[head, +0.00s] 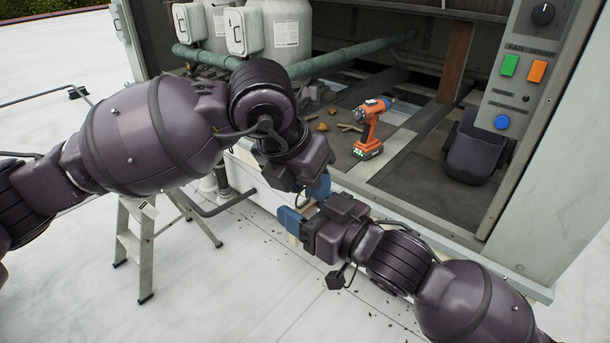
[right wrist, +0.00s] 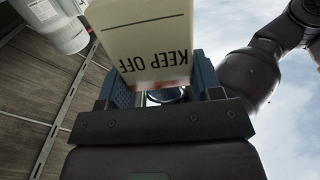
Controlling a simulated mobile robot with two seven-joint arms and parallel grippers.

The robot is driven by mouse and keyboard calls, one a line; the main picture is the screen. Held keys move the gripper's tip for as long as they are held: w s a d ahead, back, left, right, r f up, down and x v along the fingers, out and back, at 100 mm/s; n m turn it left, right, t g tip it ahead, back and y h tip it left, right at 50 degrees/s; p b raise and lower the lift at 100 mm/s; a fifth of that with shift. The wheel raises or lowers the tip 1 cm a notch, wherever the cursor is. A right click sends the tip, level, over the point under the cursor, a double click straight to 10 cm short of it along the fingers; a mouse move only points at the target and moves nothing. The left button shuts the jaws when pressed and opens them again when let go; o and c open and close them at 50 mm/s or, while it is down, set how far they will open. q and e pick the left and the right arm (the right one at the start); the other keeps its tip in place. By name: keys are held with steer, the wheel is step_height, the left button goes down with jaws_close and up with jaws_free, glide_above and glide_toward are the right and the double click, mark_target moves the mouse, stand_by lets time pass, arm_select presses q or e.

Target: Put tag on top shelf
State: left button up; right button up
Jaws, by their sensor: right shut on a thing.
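The tag (right wrist: 150,40) is a cream plate with KEEP OFF printed on it, upside down in the right wrist view. It stands between the blue fingers of my right gripper (right wrist: 168,92), which is shut on it. In the head view my right gripper (head: 291,220) is in front of the cooler's lower front edge, and the tag is mostly hidden there. My left gripper (head: 318,188) is just above and close to it, with its blue fingers partly hidden by its wrist; whether it is open is unclear. A dark ledge (head: 455,12) crosses the cooler's top; I cannot tell if it is the top shelf.
An orange drill (head: 370,128) stands on the cooler floor among small debris. A dark bin (head: 474,148) is at its right, under a control panel (head: 522,70). White jugs (head: 288,30) and a green pipe (head: 352,56) are at the back. A stepladder (head: 140,245) stands left.

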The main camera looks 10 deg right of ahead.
arm_select(q)
jaws_close()
arm_select(e)
steer(key=o, duration=1)
steer(key=shift+s, duration=0.1)
